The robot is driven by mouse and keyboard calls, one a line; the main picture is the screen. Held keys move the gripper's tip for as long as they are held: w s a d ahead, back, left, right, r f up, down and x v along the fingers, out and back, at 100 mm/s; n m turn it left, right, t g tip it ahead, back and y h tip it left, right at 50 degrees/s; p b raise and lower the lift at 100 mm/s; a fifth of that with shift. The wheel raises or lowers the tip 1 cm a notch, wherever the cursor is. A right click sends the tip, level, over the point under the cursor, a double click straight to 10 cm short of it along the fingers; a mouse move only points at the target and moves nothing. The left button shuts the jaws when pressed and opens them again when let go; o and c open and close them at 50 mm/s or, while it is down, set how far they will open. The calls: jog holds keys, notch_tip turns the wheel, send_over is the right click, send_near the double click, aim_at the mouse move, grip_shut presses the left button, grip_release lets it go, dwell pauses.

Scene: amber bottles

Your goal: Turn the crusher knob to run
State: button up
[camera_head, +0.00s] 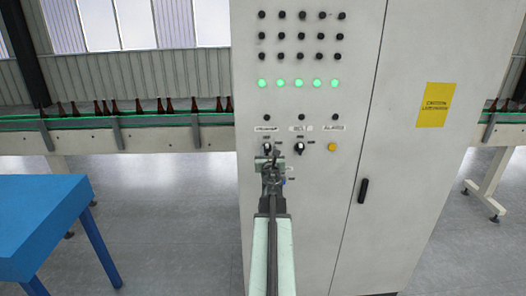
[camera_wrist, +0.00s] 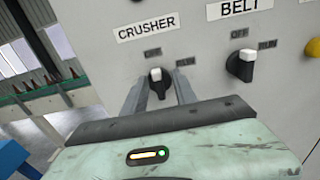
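The crusher knob (camera_wrist: 158,84) is a black knob with a white pointer, under the CRUSHER label (camera_wrist: 148,27) in the wrist view. Its pointer is up, toward the OFF mark (camera_wrist: 152,52); the RUN mark (camera_wrist: 185,62) is to the upper right. In the head view the knob (camera_head: 267,147) shows just above my gripper (camera_head: 270,163). In the wrist view my gripper (camera_wrist: 159,88) is open, with one finger on each side of the knob and small gaps visible. Whether the fingertips reach alongside the knob is hard to tell.
The BELT knob (camera_wrist: 243,66) is close on the right, also pointing up. A yellow button (camera_head: 332,147) is farther right. Green lamps (camera_head: 299,83) are lit above on the cabinet (camera_head: 410,190). A blue table (camera_head: 40,215) stands left; a bottle conveyor (camera_head: 150,120) runs behind.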

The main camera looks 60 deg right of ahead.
jog(key=shift+w+d, duration=0.15)
jog(key=shift+w, duration=0.1)
jog(key=shift+c, duration=0.3)
